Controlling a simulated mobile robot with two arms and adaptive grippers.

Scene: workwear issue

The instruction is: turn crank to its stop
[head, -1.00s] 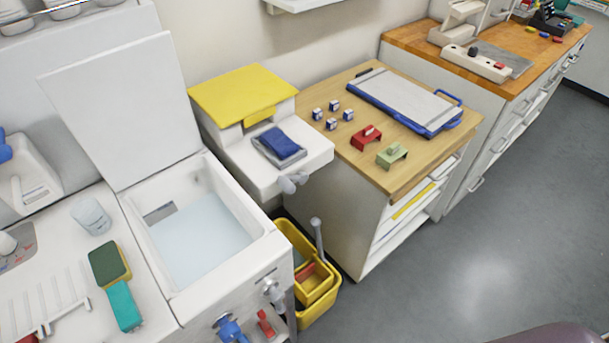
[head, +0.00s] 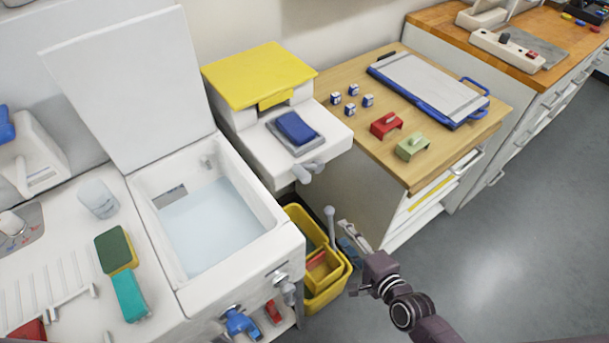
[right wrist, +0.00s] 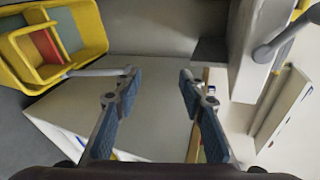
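The grey crank (head: 304,172) sticks out from the front of the white machine (head: 335,137) with the yellow lid. In the right wrist view the crank (right wrist: 284,36) shows at the upper right, apart from my fingers. My right gripper (head: 346,256) is low in front of the wooden-topped cabinet, below and right of the crank. In the right wrist view my right gripper (right wrist: 158,76) has its two blue-padded fingers well apart with nothing between them. My left gripper is not in view.
A yellow bucket (head: 342,284) with an upright grey handle stands on the floor beside my right gripper. The white basin (head: 283,243) with its raised lid is at the left, with grey and blue fittings below. Floor at the right is clear.

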